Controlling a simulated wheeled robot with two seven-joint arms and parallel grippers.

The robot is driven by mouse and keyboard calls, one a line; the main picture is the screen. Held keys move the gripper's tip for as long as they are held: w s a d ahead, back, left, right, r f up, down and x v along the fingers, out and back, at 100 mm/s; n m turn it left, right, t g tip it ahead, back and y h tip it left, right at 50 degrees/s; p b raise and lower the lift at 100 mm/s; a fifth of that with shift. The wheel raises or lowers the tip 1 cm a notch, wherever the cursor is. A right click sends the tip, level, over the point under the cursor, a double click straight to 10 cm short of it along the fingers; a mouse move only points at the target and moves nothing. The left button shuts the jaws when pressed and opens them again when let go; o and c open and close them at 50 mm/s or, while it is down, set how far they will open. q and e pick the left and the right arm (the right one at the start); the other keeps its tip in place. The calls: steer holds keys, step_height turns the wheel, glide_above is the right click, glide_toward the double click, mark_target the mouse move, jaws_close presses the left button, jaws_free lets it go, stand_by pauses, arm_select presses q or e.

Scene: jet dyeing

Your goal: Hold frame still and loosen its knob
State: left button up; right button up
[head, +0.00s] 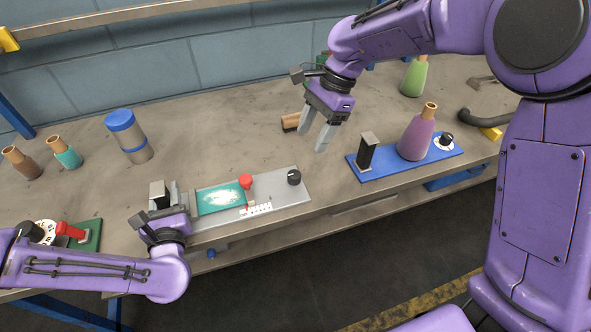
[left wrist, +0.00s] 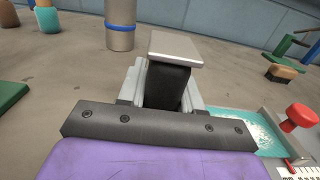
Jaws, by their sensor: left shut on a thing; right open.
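The grey frame (head: 283,202) lies along the table's front edge, with a teal panel (head: 220,199), a red knob (head: 245,181) and a black knob (head: 293,177) at its right end. A black post with a grey cap (head: 157,190) stands at its left end. My left gripper (head: 167,197) is shut on this post; the left wrist view shows the post (left wrist: 172,80) between its fingers. My right gripper (head: 314,137) is open and empty, fingers down, above the table behind and right of the black knob, apart from it.
A blue plate (head: 380,173) with a black post, a purple bottle (head: 416,135) and a black dial stands to the right. A blue-capped cylinder (head: 129,136) stands behind the frame. A green plate (head: 88,238) is at left.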

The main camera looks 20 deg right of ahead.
mark_target(295, 174)
steer(key=x, duration=1.1)
steer(key=shift+a+f, duration=0.2)
steer(key=shift+f, duration=0.05)
steer(key=c, duration=1.1)
